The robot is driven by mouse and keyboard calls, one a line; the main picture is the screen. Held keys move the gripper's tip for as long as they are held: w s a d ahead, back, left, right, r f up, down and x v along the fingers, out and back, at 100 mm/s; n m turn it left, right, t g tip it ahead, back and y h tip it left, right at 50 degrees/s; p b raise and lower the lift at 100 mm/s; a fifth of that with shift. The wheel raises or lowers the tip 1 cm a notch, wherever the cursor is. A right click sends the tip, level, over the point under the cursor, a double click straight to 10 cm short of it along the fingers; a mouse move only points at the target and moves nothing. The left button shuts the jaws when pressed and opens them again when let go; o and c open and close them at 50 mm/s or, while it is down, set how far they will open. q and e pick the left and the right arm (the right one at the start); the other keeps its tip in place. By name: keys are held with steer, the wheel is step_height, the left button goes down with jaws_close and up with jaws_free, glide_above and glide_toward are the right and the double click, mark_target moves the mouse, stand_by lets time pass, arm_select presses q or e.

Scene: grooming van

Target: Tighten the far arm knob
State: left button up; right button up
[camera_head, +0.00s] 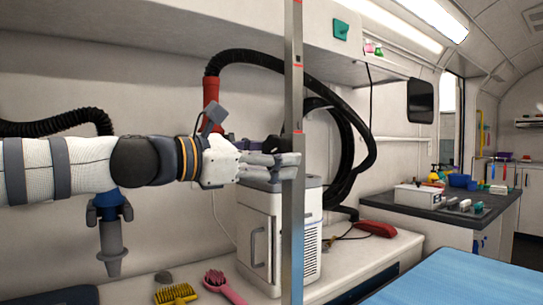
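The upright metal post (293,80) with red marks stands in the middle of the head view, running from the top edge to the bottom. A small black knob-like part (274,144) shows beside the post, just above my fingers; they partly hide it, and I cannot tell for sure that it is the far arm knob. My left gripper (275,161) reaches in from the left, level, with its fingertips at the post. The fingers show side-on, so I cannot tell whether they are open or shut on anything. My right gripper is not in view.
A white cabinet-like unit (257,237) stands on the counter behind the post. A black hose (345,110) loops behind it. A hanging nozzle (111,240) is below my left arm. A yellow brush (176,294) and pink brush (222,284) lie below. A blue table top (460,280) is at right.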

arm_select(q)
steer(key=c, duration=0.6)
steer(key=shift+o, duration=0.2)
steer(key=shift+m, duration=0.4)
steer(key=m, duration=0.3)
steer(key=shift+r+m+p, duration=0.1)
steer(key=shift+m+p, duration=0.2)
steer(key=m, duration=0.5)
steer(key=shift+w+a+m, duration=0.1)
steer(key=shift+m, duration=0.2)
steer(key=m+b, duration=0.1)
steer(key=m, duration=0.5)
steer(key=shift+r, duration=0.1)
steer(key=m+b, duration=0.1)
steer(key=m, duration=0.5)
steer(key=shift+r, duration=0.2)
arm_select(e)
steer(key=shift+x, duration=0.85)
arm_select(q)
steer(key=shift+m, duration=0.4)
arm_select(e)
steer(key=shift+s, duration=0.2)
